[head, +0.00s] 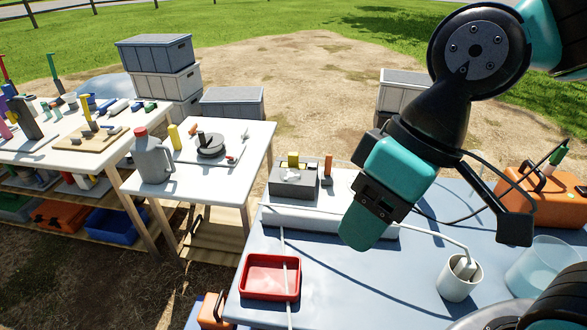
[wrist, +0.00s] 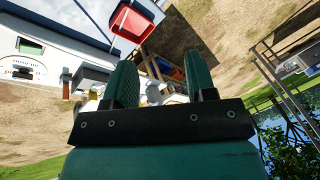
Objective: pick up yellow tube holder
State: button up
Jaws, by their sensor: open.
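I cannot tell for sure which yellow item is the tube holder. A small upright yellow piece (head: 293,159) stands at the grey box on the blue table. Another upright yellow piece (head: 175,137) stands on the white table, and a third (head: 86,108) is on the far-left table. My gripper (head: 362,228) hangs above the blue table, to the right of the grey box, apart from all three. In the wrist view my gripper (wrist: 161,82) shows two green fingers spread apart. No yellow holder is clearly between them; small items beyond are partly hidden.
The blue table (head: 330,275) holds a red tray (head: 270,277), a grey box (head: 294,183), a white cup (head: 460,278) and an orange case (head: 545,200). A grey jug (head: 150,158) stands on the white table (head: 215,185). The blue tabletop right of the tray looks clear.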

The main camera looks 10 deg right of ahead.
jog(key=w+d+r+n+t+p, duration=0.1)
jog(key=w+r+n+p, duration=0.15)
jog(key=w, duration=2.15)
jog(key=w+d+f+n, duration=0.2)
jog(key=w+d+f, duration=0.15)
jog(key=w, duration=0.45)
jog(key=w+d+f+n, duration=0.2)
jog(key=w+d+f, duration=0.15)
jog(key=w, duration=0.45)
jog(key=p, duration=0.3)
send_over(293, 154)
jog(key=d, duration=0.3)
jog(key=shift+t, duration=0.4)
jog(key=f, duration=1)
jog(key=shift+s+a+f, duration=0.25)
jog(key=shift+s, duration=0.05)
jog(key=shift+p+x, duration=1.1)
jog(key=shift+x, duration=1.6)
jog(key=shift+a, duration=0.1)
grip_shut()
